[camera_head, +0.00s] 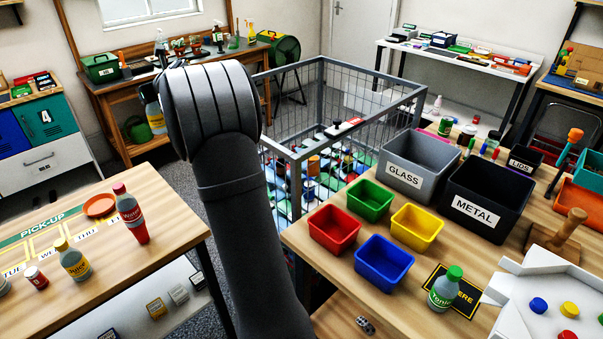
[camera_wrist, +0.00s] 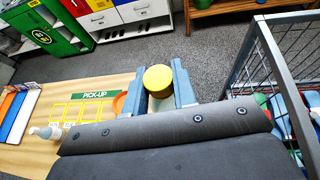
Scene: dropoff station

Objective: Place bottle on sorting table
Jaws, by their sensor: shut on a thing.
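My gripper (camera_wrist: 158,92) is shut on a bottle whose round yellow cap (camera_wrist: 158,77) shows between the two blue-grey fingers in the wrist view. In the head view a small part of the held bottle (camera_head: 153,113) shows left of my dark wrist; the rest is hidden. It is held up in the air beyond the pick-up table. The sorting table (camera_head: 409,292) is the wooden one at the right, well apart from my gripper. A green-capped bottle (camera_head: 445,290) stands upright on its black and yellow mat (camera_head: 465,304).
Red (camera_head: 333,231), green (camera_head: 370,200), yellow (camera_head: 417,229) and blue (camera_head: 384,264) bins, plus GLASS (camera_head: 419,165) and METAL (camera_head: 487,200) bins, crowd the sorting table. A wire cage (camera_head: 372,82) stands behind it. The pick-up table (camera_head: 130,270) holds several bottles.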

